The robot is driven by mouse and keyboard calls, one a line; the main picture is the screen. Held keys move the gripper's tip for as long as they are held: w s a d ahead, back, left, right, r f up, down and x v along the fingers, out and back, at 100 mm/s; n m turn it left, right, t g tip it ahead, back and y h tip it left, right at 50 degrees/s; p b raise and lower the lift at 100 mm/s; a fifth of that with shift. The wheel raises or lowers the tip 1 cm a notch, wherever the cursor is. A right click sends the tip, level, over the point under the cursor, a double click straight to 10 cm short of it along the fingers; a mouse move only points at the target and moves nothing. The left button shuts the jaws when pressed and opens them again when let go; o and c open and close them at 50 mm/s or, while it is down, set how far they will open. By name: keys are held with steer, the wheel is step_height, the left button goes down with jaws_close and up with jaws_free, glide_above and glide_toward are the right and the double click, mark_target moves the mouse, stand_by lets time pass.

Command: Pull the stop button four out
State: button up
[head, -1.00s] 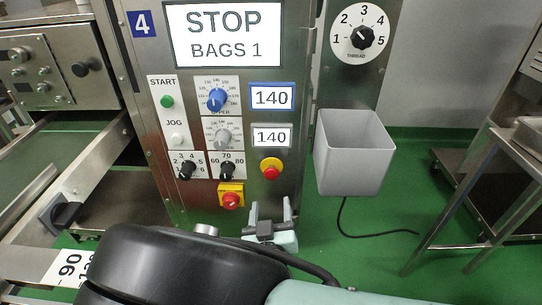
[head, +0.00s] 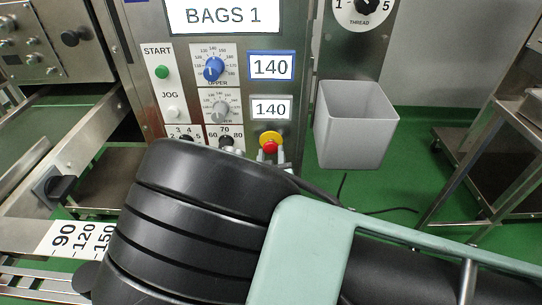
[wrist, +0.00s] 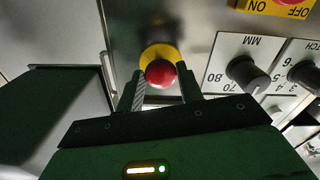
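The stop button (head: 269,146) is a red mushroom head on a yellow collar, low on the steel panel below the two 140 displays. It also shows in the wrist view (wrist: 161,74), at the fingertips. My gripper (head: 270,158) is at the button, with one finger on each side of it. In the wrist view my gripper (wrist: 160,84) has its fingers apart with the red head between their tips. Whether the fingers touch the red head I cannot tell. My arm hides the lower panel in the head view.
A blue knob (head: 213,69) and a grey knob (head: 221,112) sit left of the button. A green start button (head: 162,72) is further left. A grey bin (head: 355,125) hangs to the right. A black knob (wrist: 247,73) is close by in the wrist view.

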jaws_close()
steer(key=shift+s+r+p, duration=0.15)
steer(key=shift+s+p, duration=0.25)
steer(key=shift+p, duration=0.1)
steer(key=shift+s, duration=0.15)
steer(key=o, duration=0.7)
jaws_free()
steer(key=s+p, duration=0.1)
steer(key=s, duration=0.4)
steer(key=s+p, duration=0.1)
steer(key=s, duration=0.5)
steer(key=s+p, duration=0.1)
steer(key=s, duration=0.5)
steer(key=shift+s+a, duration=0.2)
steer(key=shift+a, duration=0.1)
